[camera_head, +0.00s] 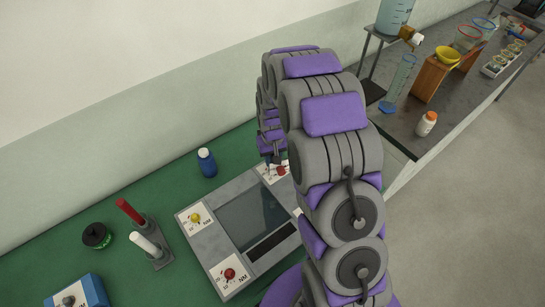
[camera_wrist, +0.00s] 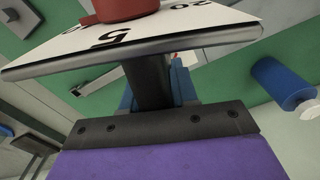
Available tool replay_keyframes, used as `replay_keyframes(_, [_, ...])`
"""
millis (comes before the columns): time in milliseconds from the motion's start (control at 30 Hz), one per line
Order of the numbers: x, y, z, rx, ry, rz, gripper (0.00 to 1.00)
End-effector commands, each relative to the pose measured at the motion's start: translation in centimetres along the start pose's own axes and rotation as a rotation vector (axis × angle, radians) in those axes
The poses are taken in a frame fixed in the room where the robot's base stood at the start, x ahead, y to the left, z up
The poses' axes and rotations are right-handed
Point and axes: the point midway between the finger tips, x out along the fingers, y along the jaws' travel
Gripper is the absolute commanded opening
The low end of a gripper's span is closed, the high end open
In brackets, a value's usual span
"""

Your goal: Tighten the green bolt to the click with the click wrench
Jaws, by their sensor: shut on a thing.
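My gripper (camera_head: 274,163) reaches down at the far right corner of a grey panel (camera_head: 223,238), partly hidden by my arm. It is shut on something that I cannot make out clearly. In the wrist view, a white dial plate (camera_wrist: 190,32) with black numbers and a red knob (camera_wrist: 124,9) is close up. It covers the far end of the dark upright part (camera_wrist: 152,82) of my gripper. A similar dial plate with a red knob (camera_head: 281,170) shows at my gripper in the head view. I cannot identify the click wrench or the green bolt in either view.
The panel carries a yellow knob (camera_head: 195,217) and a red knob (camera_head: 230,273). A blue bottle (camera_head: 207,164), a red handle (camera_head: 130,211), a white handle (camera_head: 146,245), a dark jar (camera_head: 96,236) and a blue box (camera_head: 76,296) stand on the green bench. A side bench holds labware.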

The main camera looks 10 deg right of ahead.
Motion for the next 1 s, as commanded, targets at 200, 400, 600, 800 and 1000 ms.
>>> replay_keyframes(200, [-0.07, 0.07, 0.00, 0.059, 0.000, 0.002, 0.00])
replay_keyframes(400, [-0.05, 0.00, 0.01, 0.188, 0.000, 0.003, 0.00])
replay_keyframes(600, [-0.02, -0.02, 0.01, 0.199, 0.000, 0.002, 0.00])
replay_keyframes(800, [-0.05, 0.02, 0.03, 0.241, -0.001, 0.004, 0.00])
replay_keyframes(1000, [-0.05, 0.02, 0.03, 0.368, -0.001, 0.005, 0.00])
